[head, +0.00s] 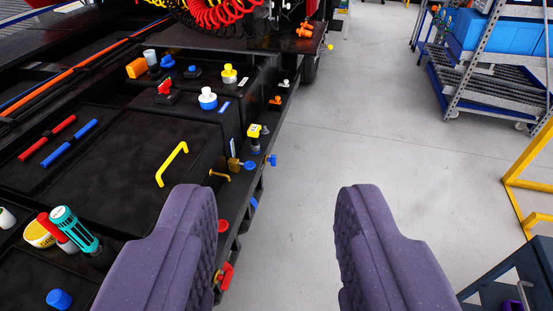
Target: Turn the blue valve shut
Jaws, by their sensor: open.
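My gripper (278,198) is open and empty, its two purple fingers wide apart in the foreground with grey floor showing between them. Several blue fittings sit on the black truck-like body at the left, and I cannot tell for sure which is the blue valve. A blue and white round knob (208,99) stands farther back on top. Another blue fitting (167,61) is behind it. The gripper touches none of these.
A red fitting (225,275) is by the left finger. Shelving (470,90) and a yellow frame (527,170) stand at right. The floor (360,120) between is clear.

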